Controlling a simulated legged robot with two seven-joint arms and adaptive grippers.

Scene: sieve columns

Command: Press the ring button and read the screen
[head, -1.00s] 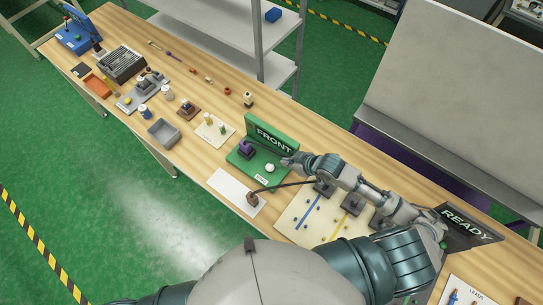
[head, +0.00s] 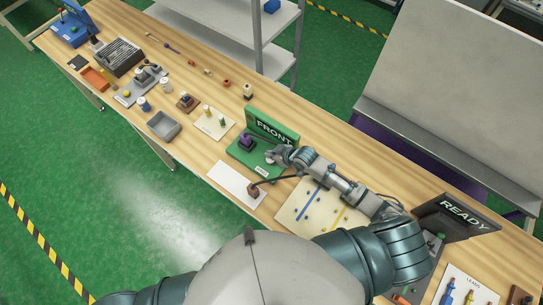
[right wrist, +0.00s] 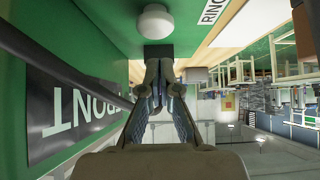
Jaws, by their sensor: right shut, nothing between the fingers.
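The green station (head: 240,153) stands mid-bench with an upright back panel. A black screen on it (head: 270,130) reads FRONT; it also shows upside down in the right wrist view (right wrist: 72,115). The white round button (right wrist: 155,22) is on the green base, beside a white label starting RING (right wrist: 213,10). My right gripper (head: 272,157) is over the base and covers most of the button in the head view. In the right wrist view the gripper (right wrist: 158,52) is shut and empty, its fingertips right at the button; I cannot tell whether they touch. My left gripper is out of view.
A purple part (head: 246,141) sits on the station. A dark cable runs from a brown block (head: 253,190) past the gripper. A pegboard (head: 305,205) lies under my right arm. A dark screen reading READY (head: 463,216) stands at the right. Bare bench lies behind the station.

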